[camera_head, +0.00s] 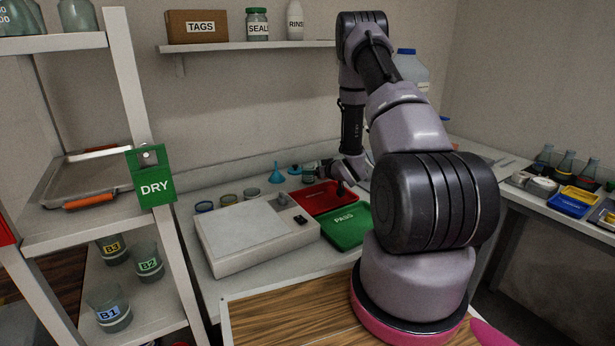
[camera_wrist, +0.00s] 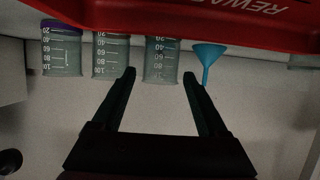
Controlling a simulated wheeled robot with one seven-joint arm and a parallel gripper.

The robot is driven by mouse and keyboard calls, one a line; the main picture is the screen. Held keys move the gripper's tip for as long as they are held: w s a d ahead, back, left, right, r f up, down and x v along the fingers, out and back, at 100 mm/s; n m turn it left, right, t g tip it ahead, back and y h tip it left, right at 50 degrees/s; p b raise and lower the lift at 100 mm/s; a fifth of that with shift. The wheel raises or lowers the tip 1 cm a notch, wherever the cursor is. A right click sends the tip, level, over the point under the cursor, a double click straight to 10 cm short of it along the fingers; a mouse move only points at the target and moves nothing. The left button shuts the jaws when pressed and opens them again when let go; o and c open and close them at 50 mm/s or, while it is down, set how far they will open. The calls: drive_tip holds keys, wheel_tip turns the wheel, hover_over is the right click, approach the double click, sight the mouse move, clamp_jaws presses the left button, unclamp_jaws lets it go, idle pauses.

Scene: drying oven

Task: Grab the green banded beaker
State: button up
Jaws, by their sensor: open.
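Three small beakers stand in a row on the counter at the back in the head view: one with a blue rim (camera_head: 205,206), one with a yellowish rim (camera_head: 228,199), and one with a dull dark rim (camera_head: 251,193). Another clear vessel (camera_head: 309,172) with a dark greenish top stands beside my gripper. Which one bears the green band is unclear.
A blue funnel (camera_head: 277,173) stands right of the row. The red tray (camera_head: 322,197) and green PASS tray (camera_head: 347,228) lie in front, beside a white bench device (camera_head: 252,236). The left shelf holds labelled beakers, including green-labelled B2 (camera_head: 149,262).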

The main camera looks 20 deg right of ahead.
drive_tip(key=x, duration=0.5)
drive_tip(key=shift+r, duration=0.15)
clamp_jaws()
drive_tip(key=shift+r, duration=0.1)
